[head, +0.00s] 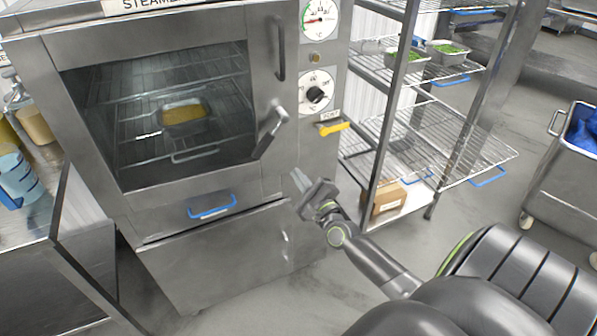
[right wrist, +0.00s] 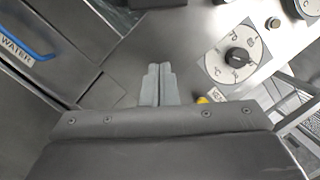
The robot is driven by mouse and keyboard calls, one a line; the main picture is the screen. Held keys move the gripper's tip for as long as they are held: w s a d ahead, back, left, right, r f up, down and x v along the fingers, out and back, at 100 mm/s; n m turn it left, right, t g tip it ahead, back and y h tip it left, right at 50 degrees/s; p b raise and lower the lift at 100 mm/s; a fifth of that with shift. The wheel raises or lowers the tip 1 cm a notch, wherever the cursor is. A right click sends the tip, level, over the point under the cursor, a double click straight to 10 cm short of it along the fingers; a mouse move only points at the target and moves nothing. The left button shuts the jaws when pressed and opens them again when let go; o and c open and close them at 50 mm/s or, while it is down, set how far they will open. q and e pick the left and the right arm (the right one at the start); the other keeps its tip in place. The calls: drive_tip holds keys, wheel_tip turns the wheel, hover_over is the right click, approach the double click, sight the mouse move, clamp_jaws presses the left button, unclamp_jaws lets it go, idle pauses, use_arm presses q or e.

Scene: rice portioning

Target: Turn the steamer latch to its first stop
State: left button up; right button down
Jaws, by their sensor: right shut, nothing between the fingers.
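The steamer (head: 165,195) stands at the left in the head view with its windowed door closed. The steamer latch (head: 270,132) is a grey lever on the right edge of the door, tilted with its lower end down and to the left. My right gripper (head: 301,182) is shut and empty, below and to the right of the latch, apart from it. In the right wrist view its closed fingers (right wrist: 158,86) point at the grey steamer front. I cannot make out the latch clearly in that view. My left gripper is not in view.
A control panel with a dial (head: 317,94) and a yellow lever (head: 334,128) is right of the door. A blue drawer handle (head: 212,208) is below the door. A wire rack (head: 450,135) and a cart (head: 565,165) stand to the right, with open floor between.

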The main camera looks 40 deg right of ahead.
sight(266, 150)
drive_tip(key=w+a+r+p, duration=0.2)
drive_tip(key=w+r+p, duration=0.1)
drive_tip(key=w, duration=0.4)
drive_tip(key=shift+w+a+r, duration=0.15)
drive_tip(key=shift+w+r, duration=0.1)
drive_tip(key=shift+w+a+r+m+p, duration=0.25)
drive_tip(key=shift+a+r+m+p, duration=0.3)
drive_tip(key=shift+a+m, duration=0.15)
drive_tip(key=shift+f, duration=0.15)
